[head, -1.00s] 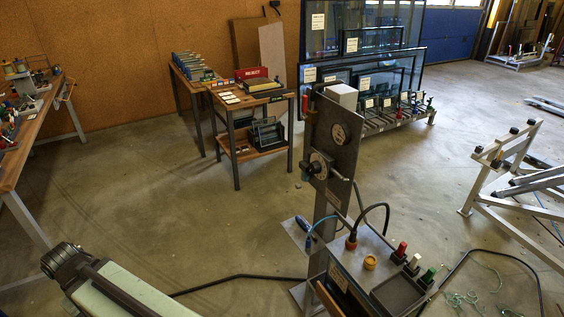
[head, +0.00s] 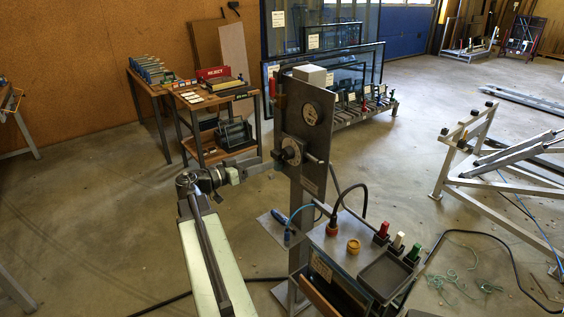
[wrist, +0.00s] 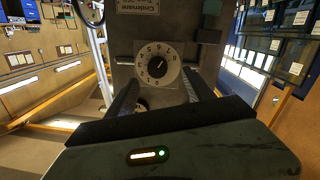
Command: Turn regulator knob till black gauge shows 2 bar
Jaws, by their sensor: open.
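My gripper (head: 274,160) is at the panel's left, close to the lower dial. In the wrist view my gripper (wrist: 162,86) is open, one finger on each side below the dial, holding nothing.
A bench box (head: 345,235) with red, white and green handles and a black hose stands at the panel's front right. A table (head: 212,98) with a red box is behind left. Glass frames (head: 330,70) stand behind. A metal trestle (head: 470,150) is at right. Open floor lies left.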

